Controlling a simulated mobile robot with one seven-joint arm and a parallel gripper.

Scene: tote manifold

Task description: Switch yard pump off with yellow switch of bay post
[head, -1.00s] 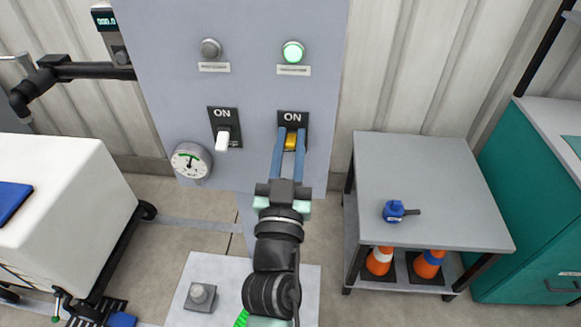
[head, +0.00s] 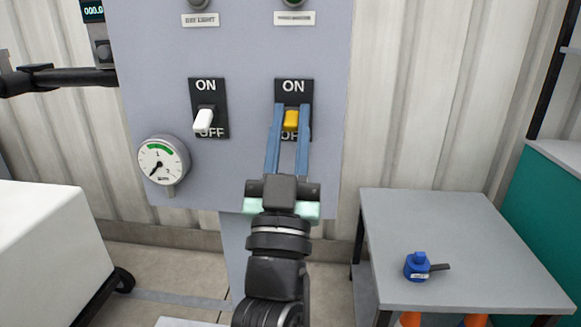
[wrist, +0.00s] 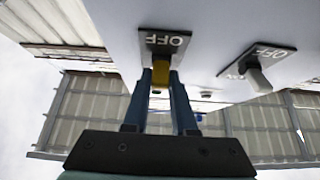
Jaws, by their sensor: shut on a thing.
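The bay post (head: 240,60) is a grey panel with two switches. The yellow switch (head: 291,121) is on the right, on a black plate with ON above it and OFF partly hidden below. My gripper (head: 288,135) reaches up from below, its blue fingers on either side of the yellow lever and shut on it. In the wrist view, the yellow lever (wrist: 161,73) sits between the fingertips beside the OFF mark. Its exact tilt is hard to tell. The lamp (head: 295,3) above, cut by the top edge, looks dark.
A white switch (head: 203,120) is on the post's left plate, with a round gauge (head: 163,161) below it. A grey table (head: 455,240) with a blue valve-like object (head: 418,267) stands at right. A white tote (head: 45,245) is at left.

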